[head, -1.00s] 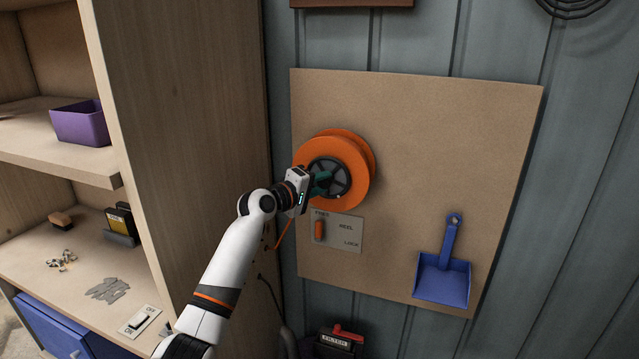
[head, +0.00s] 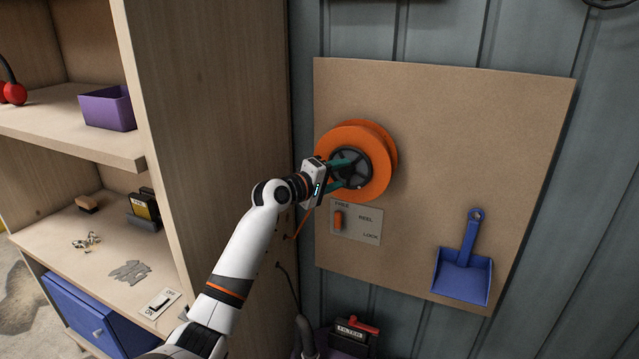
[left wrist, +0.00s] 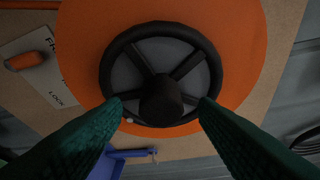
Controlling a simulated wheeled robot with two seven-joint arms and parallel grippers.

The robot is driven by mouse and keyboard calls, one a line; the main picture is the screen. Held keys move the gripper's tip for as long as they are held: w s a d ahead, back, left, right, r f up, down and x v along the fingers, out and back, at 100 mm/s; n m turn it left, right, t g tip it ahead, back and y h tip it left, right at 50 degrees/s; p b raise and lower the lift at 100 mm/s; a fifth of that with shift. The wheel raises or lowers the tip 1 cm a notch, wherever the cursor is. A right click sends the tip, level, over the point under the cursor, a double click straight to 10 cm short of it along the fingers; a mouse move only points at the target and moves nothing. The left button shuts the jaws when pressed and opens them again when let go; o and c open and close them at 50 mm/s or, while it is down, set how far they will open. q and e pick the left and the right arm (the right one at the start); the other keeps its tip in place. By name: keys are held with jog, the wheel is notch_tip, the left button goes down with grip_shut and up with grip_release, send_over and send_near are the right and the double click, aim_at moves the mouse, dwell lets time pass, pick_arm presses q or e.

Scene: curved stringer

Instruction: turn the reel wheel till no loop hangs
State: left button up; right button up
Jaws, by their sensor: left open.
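The orange reel (head: 377,150) is mounted on a tan board. Its dark spoked wheel (head: 352,165) faces me, and in the left wrist view the wheel (left wrist: 118,72) shows a central knob (left wrist: 161,98). My left gripper (head: 361,171) is open at the wheel; in the left wrist view its green fingers (left wrist: 161,107) stand apart on both sides of the knob. A short orange cord (head: 299,226) slants down left below the gripper; its upper part is hidden. The orange lever (head: 338,220) on the label plate (head: 362,225) is near FREE. My right gripper is out of view.
A wooden shelf unit (head: 220,120) stands close on the left, with a purple bin (head: 108,108) and a switch (head: 160,302). A blue dustpan (head: 462,275) hangs at the board's lower right. A box marked FILTER (head: 352,333) is below.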

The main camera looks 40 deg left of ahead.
pick_arm(q)
jog(key=s+a+b, duration=0.1)
jog(key=s+b, duration=0.2)
jog(key=s, duration=0.7)
jog(key=shift+s+a+r, duration=0.15)
jog(key=shift+a+r, duration=0.05)
jog(key=shift+r, duration=0.25)
